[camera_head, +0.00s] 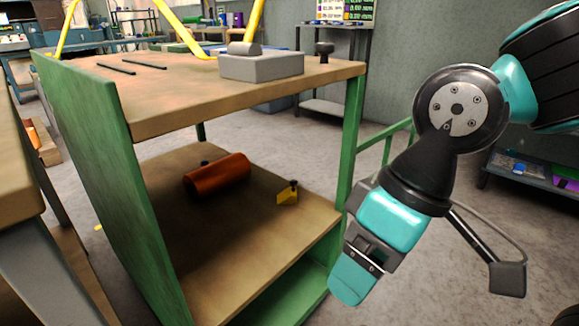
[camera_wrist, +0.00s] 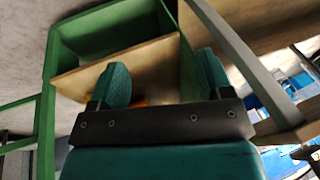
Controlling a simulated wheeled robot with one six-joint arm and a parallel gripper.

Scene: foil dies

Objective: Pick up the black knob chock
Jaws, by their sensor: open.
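A small yellow chock (camera_head: 287,195) with a black knob on top sits on the lower shelf of the green-framed cart, right of an orange-red roll. A second dark knob (camera_head: 204,163) shows behind the roll; what it belongs to is hidden. My gripper (camera_head: 358,275) is in front of the cart's right side, apart from the chock, pointing down and left. In the wrist view my gripper (camera_wrist: 162,78) is open, its two teal fingers spread with nothing held. A yellow-orange patch shows low between them, mostly hidden; I cannot tell what it is.
The orange-red roll (camera_head: 217,175) lies on the lower shelf (camera_head: 215,260). The upper shelf (camera_head: 170,90) sits above it, with a grey block (camera_head: 262,65), a dark knobbed piece (camera_head: 324,51) and two black rods.

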